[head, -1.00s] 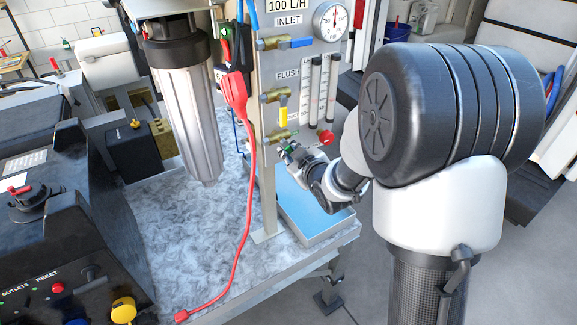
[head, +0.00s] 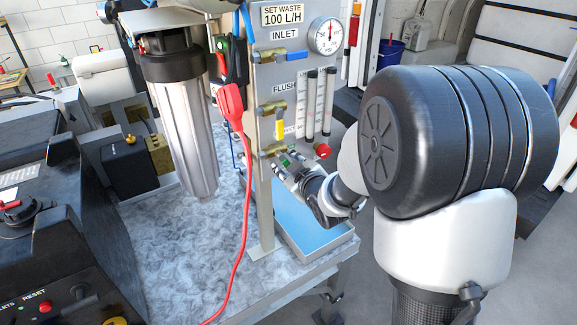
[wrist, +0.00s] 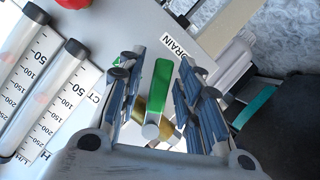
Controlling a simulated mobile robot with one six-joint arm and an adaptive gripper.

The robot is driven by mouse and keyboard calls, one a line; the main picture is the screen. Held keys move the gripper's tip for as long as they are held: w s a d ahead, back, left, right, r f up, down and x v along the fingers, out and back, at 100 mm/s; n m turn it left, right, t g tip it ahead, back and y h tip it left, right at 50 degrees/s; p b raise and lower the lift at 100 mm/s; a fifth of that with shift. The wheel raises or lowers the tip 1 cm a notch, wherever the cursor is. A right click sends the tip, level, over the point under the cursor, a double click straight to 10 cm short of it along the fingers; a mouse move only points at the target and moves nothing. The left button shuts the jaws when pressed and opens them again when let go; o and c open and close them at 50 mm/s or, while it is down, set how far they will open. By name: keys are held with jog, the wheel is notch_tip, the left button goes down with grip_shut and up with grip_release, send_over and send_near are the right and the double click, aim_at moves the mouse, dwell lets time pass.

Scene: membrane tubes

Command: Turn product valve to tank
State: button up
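The product valve has a green handle (wrist: 161,88) and a brass body (wrist: 153,125). In the wrist view the handle stands between my gripper's (wrist: 160,80) two fingers, with a gap on each side. The gripper is open and holds nothing. A "DRAIN" label (wrist: 182,44) is right of the handle's upper end. A partly covered label ending in "CT" (wrist: 98,97) is on the left. In the head view the green handle (head: 286,159) is small at the panel's lower part, with my gripper (head: 293,168) right at it. Its tank label is not readable.
A yellow-handled flush valve (head: 279,127) and a blue-handled inlet valve (head: 285,57) are above. Flow tubes (head: 320,103) and a red knob (head: 322,150) are to the right. A red cable (head: 240,220) hangs left of the panel. A blue tray (head: 315,228) lies below.

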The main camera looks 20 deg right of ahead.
jog(key=shift+s, duration=0.1)
jog(key=v, duration=0.7)
jog(key=shift+s+r, duration=0.1)
jog(key=shift+r, duration=0.05)
